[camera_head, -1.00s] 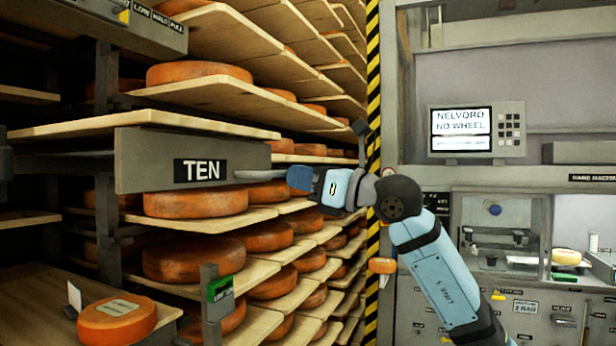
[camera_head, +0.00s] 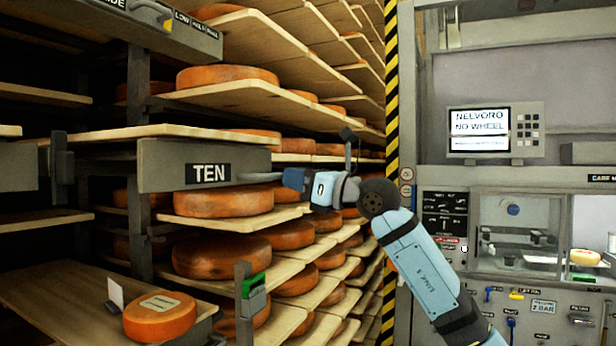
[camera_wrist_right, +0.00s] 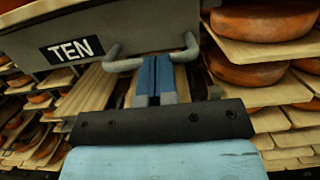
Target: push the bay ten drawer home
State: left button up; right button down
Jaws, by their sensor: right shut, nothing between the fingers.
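The bay ten drawer has a grey front (camera_head: 160,165) with a black "TEN" label, left of centre in the head view, under a pale wooden board. The front stands out from the rack. Its bar handle (camera_head: 256,177) is at the right end; the wrist view shows it (camera_wrist_right: 122,65) as a grey bar on two posts. My right gripper (camera_head: 282,178) is shut and empty, its blue fingertips (camera_wrist_right: 155,62) at the handle bar. They appear to touch it, but I cannot be sure. My left gripper is not in view.
Orange cheese wheels (camera_head: 225,201) lie on boards below and behind. A lower board (camera_head: 60,290) holds a labelled wheel (camera_head: 160,316) near a green-tagged post (camera_head: 245,300). A grey machine with a screen (camera_head: 494,133) stands on the right beyond a striped post (camera_head: 392,100).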

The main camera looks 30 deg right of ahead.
jog(key=f+p+x, duration=0.1)
jog(key=x, duration=0.8)
jog(key=f+p+x, duration=0.2)
jog(key=x, duration=0.7)
jog(key=shift+w+a, duration=0.3)
jog(key=shift+w, duration=0.2)
jog(key=shift+d, duration=0.1)
